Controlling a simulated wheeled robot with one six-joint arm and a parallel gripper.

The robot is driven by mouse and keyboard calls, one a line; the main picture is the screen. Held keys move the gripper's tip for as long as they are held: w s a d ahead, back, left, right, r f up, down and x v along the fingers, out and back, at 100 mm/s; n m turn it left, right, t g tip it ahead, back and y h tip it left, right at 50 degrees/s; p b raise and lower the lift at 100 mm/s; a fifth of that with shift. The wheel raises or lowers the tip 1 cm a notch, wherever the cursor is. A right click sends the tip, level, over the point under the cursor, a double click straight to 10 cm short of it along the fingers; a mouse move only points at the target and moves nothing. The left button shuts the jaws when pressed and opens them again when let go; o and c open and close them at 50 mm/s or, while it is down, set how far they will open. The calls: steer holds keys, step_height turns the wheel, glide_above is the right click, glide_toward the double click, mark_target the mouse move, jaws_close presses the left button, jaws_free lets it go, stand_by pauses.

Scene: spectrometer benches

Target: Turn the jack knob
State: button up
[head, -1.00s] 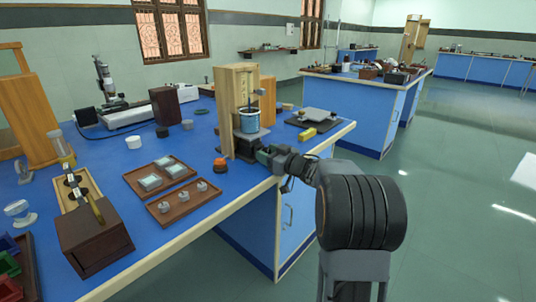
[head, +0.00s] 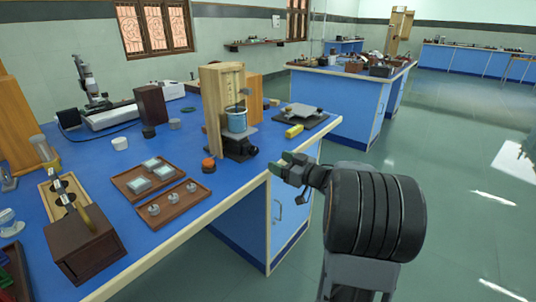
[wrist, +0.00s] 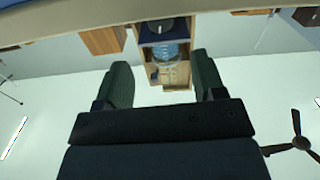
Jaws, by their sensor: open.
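The jack (head: 232,146) stands at the front edge of the blue bench, with a blue beaker (head: 237,121) on its platform. Its dark round knob (head: 251,151) faces the aisle side. My gripper (head: 284,163) is open and empty, just right of the knob and apart from it, past the bench edge. In the wrist view, which is upside down, the two dark green fingers (wrist: 162,72) are spread. The knob (wrist: 160,32) shows beyond them, between their lines, with a pale mark on it. The beaker (wrist: 162,52) shows beside it.
A wooden box frame (head: 215,105) stands around the back of the jack. An orange-topped object (head: 208,165), a yellow block (head: 294,131) and a dark plate with a metal piece (head: 300,111) are near. Open floor lies to the right.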

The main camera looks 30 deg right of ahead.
steer(key=shift+v, duration=1.75)
